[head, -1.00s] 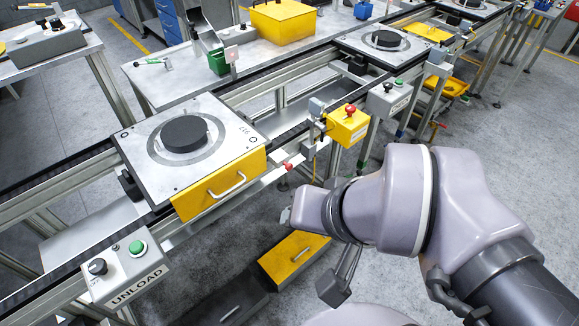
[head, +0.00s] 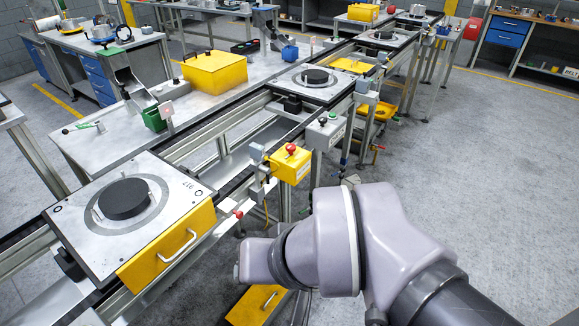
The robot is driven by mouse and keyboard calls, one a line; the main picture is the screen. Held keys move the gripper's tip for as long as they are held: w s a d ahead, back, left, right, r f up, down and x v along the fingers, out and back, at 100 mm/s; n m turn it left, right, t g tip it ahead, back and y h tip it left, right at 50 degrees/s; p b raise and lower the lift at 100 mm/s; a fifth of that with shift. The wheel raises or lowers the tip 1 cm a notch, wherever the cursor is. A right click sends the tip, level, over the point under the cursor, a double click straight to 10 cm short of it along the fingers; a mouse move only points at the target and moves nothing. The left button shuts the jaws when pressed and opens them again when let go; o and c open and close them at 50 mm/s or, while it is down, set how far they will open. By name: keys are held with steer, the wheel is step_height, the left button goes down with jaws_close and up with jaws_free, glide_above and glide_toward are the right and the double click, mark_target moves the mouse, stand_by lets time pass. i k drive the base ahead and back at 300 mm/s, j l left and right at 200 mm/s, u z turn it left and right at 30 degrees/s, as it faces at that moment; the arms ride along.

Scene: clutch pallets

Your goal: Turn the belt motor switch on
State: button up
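A grey control box (head: 328,130) with a green button and a dark knob stands on the near side of the conveyor, in the middle of the head view. Its label is too small to read. A white sign (head: 531,69) at the far right bench seems to begin with "BEL"; I cannot make out a switch beside it. My arm fills the lower right. My gripper cannot be made out and seems hidden by the arm links.
The conveyor carries a near pallet (head: 70,223) and a farther pallet (head: 287,90), each with a dark disc. A yellow box with a red button (head: 289,166) stands beside the conveyor. A yellow drawer unit (head: 256,305) is below. The grey floor (head: 480,150) at the right is open.

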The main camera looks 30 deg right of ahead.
mark_target(291, 147)
steer(key=i+z, duration=0.4)
steer(key=i, duration=0.6)
